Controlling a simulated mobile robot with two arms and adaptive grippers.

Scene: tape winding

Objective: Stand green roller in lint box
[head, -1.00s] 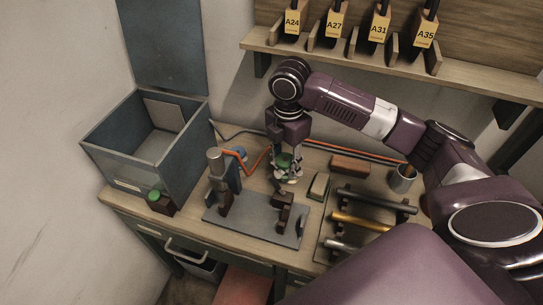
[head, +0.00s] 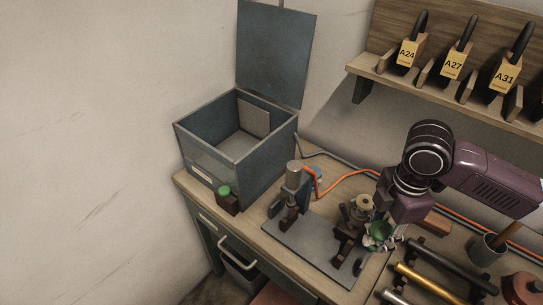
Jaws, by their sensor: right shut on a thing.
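The lint box appears to be the blue-grey open box (head: 184,148) at the back left of the bench, its lid (head: 274,55) standing up against the wall. Its visible floor looks empty. My right gripper (head: 379,238) points down by the right end of the metal base plate and is shut on the green roller (head: 378,231). The fingers hide much of the roller, so its tilt is hard to tell. The gripper is to the right of the box, well apart from it. My left gripper is not in view.
A winding fixture (head: 292,185) on the base plate (head: 310,250) stands between box and gripper. A small block with a green button (head: 224,191) sits before the box. An orange cable (head: 335,190) runs behind. Rods (head: 425,283) and a cup (head: 487,249) are at right.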

